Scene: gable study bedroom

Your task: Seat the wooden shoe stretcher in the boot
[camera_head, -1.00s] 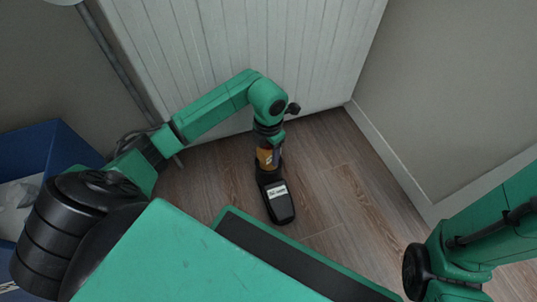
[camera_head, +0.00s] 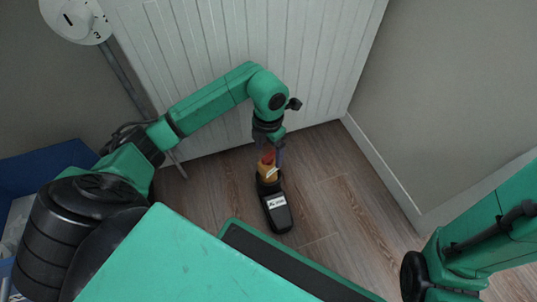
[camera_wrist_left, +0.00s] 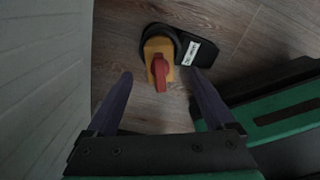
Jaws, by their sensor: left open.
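The boot (camera_head: 278,213) is black with a white label and stands on the wood floor; it also shows in the left wrist view (camera_wrist_left: 190,32). The shoe stretcher shows as an orange-yellow block (camera_head: 268,174) with a red handle (camera_wrist_left: 160,73) on top. It sits upright at the boot's shaft end; its lower part is hidden, so its depth inside cannot be told. My left gripper (camera_head: 268,152) is open above it, with the red handle between and beyond the fingertips in the wrist view. My right gripper is out of view.
A white panelled surface (camera_head: 215,60) stands close behind the left gripper. A blue box (camera_head: 35,168) is at the left. A white round dial (camera_head: 72,18) is at the top left. A grey wall (camera_head: 445,90) with white skirting is at the right. Floor right of the boot is clear.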

